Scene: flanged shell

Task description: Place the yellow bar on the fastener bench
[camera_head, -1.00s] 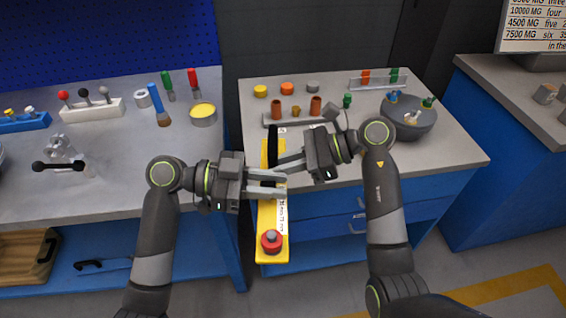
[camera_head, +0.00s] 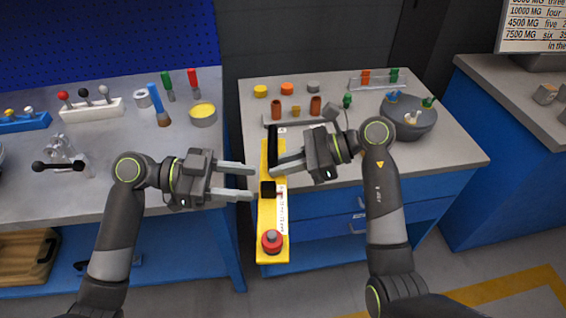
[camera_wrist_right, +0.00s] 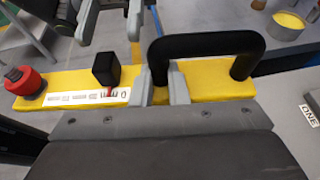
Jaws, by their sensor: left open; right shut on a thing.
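The yellow bar (camera_head: 266,218) has a black handle (camera_head: 273,147), a small black block (camera_head: 267,189), a white printed strip and a red knob (camera_head: 271,240) at its near end. It hangs in front of the middle bench, apart from the floor. My right gripper (camera_head: 277,168) is shut on the bar's black handle; the right wrist view shows its fingers (camera_wrist_right: 160,86) around one handle leg. My left gripper (camera_head: 248,182) is open and empty, just left of the bar beside the black block. No readable sign shows which bench is the fastener bench.
The middle bench (camera_head: 440,160) carries yellow, orange and grey caps, a rack with brown cylinders and a grey bowl (camera_head: 408,117). The left bench (camera_head: 110,155) holds tools and a tin. The right bench (camera_head: 500,75) holds small grey parts. A gap separates the left and middle benches.

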